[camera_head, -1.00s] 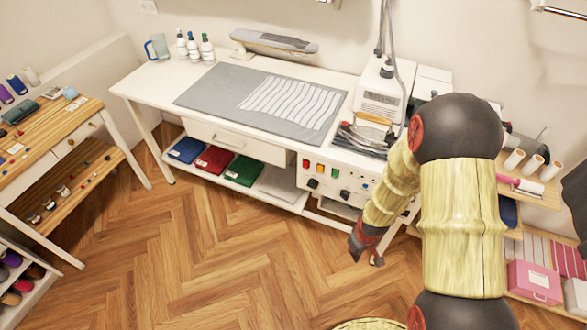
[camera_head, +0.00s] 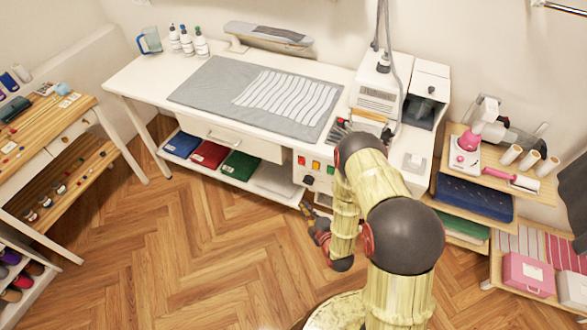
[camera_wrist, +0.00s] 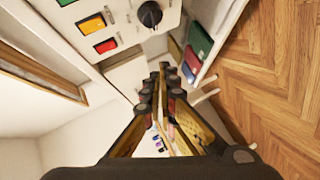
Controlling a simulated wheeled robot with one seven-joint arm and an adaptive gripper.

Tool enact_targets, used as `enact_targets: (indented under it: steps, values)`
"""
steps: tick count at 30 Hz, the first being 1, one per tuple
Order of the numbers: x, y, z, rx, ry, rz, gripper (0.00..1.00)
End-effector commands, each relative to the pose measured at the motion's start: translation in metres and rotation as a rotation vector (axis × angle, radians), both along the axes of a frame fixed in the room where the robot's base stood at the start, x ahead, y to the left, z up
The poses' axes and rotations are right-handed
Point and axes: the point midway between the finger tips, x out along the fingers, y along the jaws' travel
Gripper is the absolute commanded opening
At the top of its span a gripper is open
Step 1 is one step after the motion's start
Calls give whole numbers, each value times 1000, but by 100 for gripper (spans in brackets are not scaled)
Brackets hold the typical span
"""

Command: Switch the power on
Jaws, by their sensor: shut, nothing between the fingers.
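The control panel (camera_head: 299,176) is on the front of the white table, below the iron station. It has a red button (camera_head: 301,160), an orange-yellow button (camera_head: 316,166), a green button (camera_head: 331,170) and a black knob (camera_head: 308,180). My arm covers its right part. In the wrist view the red button (camera_wrist: 105,46), the yellow one (camera_wrist: 91,23), the black knob (camera_wrist: 150,14) and an edge of the green one (camera_wrist: 65,2) show at the top. My gripper (camera_head: 304,208) is shut and empty, in front of and below the panel. Its fingertips (camera_wrist: 164,70) look apart from the buttons.
A shelf with folded blue, red and green cloths (camera_head: 210,154) lies under the table, left of the panel. The ironing mat (camera_head: 230,98) and steam iron station (camera_head: 378,92) are on top. A shelf with a pink box (camera_head: 528,272) stands right. The floor (camera_head: 190,240) is clear.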

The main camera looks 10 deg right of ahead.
Motion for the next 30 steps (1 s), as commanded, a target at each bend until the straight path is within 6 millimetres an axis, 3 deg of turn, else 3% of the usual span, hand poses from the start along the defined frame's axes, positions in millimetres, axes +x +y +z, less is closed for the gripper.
enact_targets:
  steps: [3,8,23,30]
  values:
    - [10,0,34,-75,-145,21,0]
    - [14,-1,59,-160,-254,31,0]
    - [17,0,59,-192,-258,37,0]
    - [48,6,55,-192,-260,39,0]
